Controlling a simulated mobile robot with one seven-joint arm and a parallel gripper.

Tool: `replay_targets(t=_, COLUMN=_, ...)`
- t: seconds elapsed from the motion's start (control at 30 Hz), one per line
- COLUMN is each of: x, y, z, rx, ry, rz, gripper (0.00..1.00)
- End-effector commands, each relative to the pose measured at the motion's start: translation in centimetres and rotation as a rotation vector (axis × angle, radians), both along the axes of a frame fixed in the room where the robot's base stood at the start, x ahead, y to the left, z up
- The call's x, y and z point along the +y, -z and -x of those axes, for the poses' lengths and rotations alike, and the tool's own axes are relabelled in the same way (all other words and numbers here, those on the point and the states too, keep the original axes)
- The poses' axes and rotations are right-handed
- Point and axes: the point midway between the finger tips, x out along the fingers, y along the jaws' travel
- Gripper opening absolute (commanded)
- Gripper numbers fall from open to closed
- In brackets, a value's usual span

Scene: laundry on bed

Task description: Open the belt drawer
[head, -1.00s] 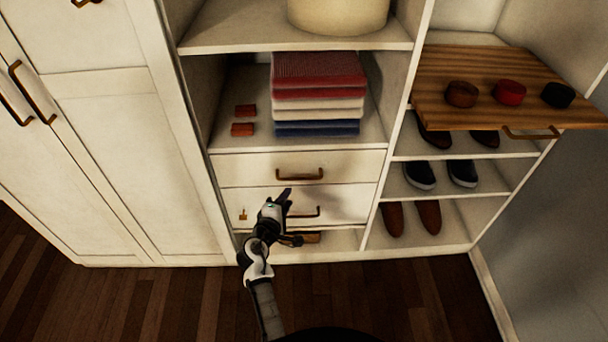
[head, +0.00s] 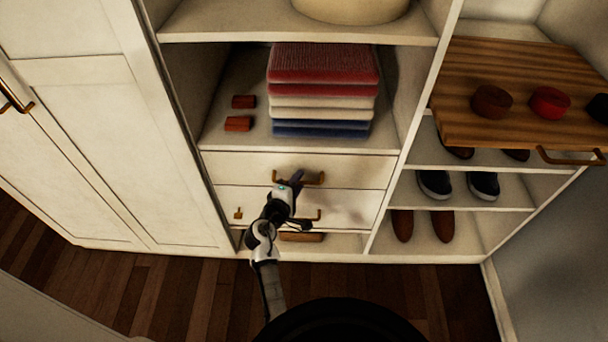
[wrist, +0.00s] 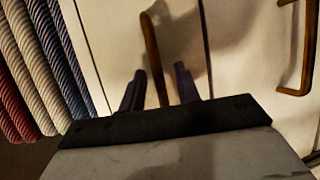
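Two white drawers sit one above the other under the shelf of folded cloth: an upper drawer (head: 235,166) and a lower drawer (head: 352,205). Both look shut. Neither front has a readable label, so I cannot tell which is the belt drawer. The upper drawer has a bronze bar handle (head: 314,180), which also shows in the wrist view (wrist: 152,50). My gripper (head: 292,179) is at this handle. In the wrist view my gripper (wrist: 159,88) has its dark fingers apart, with the handle between them; contact is not clear. The lower drawer's handle (wrist: 305,50) is to the right there.
A wooden board (head: 450,125) with a handle sticks out at the right, bearing dark, red and black round items. Folded cloths (head: 322,85) lie above the drawers. Shoes (head: 434,184) stand on shelves at right. The floor (head: 190,295) in front is clear.

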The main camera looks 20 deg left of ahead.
Motion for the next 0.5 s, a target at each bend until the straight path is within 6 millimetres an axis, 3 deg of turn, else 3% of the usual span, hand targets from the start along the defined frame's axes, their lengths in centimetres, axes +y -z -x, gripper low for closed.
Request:
replay_targets(t=0.43, x=0.08, y=0.11, z=0.19, rx=0.0, ry=0.0, rz=0.0, gripper=0.33)
replay_targets(t=0.5, x=0.08, y=0.1, z=0.18, rx=0.0, ry=0.0, rz=0.0, gripper=0.26)
